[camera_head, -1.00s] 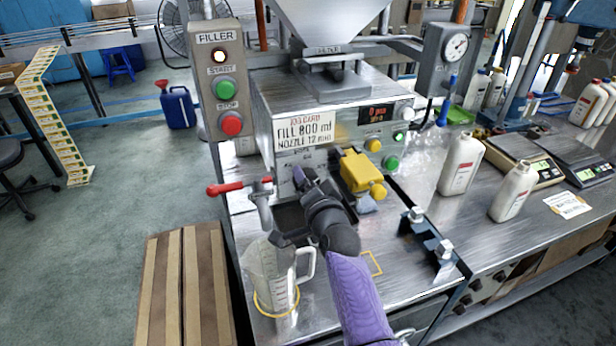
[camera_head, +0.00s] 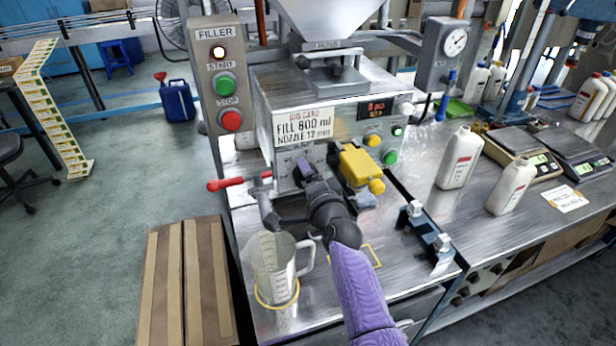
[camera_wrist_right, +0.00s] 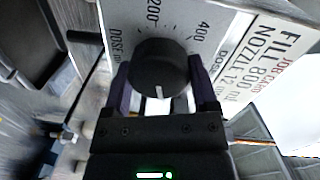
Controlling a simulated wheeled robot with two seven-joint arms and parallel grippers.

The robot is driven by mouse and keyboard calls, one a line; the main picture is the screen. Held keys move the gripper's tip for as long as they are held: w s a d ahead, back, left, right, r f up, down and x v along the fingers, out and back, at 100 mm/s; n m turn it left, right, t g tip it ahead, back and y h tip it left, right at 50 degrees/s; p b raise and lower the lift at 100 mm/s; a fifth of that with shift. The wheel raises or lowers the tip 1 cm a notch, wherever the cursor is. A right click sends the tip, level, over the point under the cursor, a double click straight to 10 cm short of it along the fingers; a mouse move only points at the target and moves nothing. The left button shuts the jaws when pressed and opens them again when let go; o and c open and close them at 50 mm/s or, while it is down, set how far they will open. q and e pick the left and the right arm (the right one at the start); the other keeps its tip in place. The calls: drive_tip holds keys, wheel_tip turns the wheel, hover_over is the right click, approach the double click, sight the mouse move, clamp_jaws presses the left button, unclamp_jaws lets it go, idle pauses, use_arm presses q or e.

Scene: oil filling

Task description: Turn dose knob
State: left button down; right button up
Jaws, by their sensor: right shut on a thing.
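The black dose knob (camera_wrist_right: 159,68) shows in the right wrist view on a light dial plate with numbers such as 200 and 400. Its white pointer line faces the bottom of that picture, toward my gripper. My right gripper (camera_wrist_right: 161,88) has its purple-lined fingers on both sides of the knob, shut on it. In the head view my right gripper (camera_head: 304,172) reaches the front panel of the filler below the job card (camera_head: 303,125), which reads fill 800 ml, and it hides the knob. My left gripper is not in view.
A clear measuring jug (camera_head: 272,265) stands in a yellow ring under the nozzle, beside my right forearm. A red-handled valve (camera_head: 228,184) is left of my gripper, and a yellow block (camera_head: 358,168) is right of it. White bottles (camera_head: 461,158) stand further right.

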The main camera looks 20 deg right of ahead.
drive_tip(key=o, duration=1)
drive_tip(key=shift+o, duration=0.7)
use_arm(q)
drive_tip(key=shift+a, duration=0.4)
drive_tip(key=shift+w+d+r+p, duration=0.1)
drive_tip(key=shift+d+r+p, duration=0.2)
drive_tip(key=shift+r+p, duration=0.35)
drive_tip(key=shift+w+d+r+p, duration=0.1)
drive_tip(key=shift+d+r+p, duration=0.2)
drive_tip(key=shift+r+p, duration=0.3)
use_arm(e)
drive_tip(key=s, duration=1)
drive_tip(key=shift+d+r, duration=0.2)
drive_tip(key=shift+r, duration=0.1)
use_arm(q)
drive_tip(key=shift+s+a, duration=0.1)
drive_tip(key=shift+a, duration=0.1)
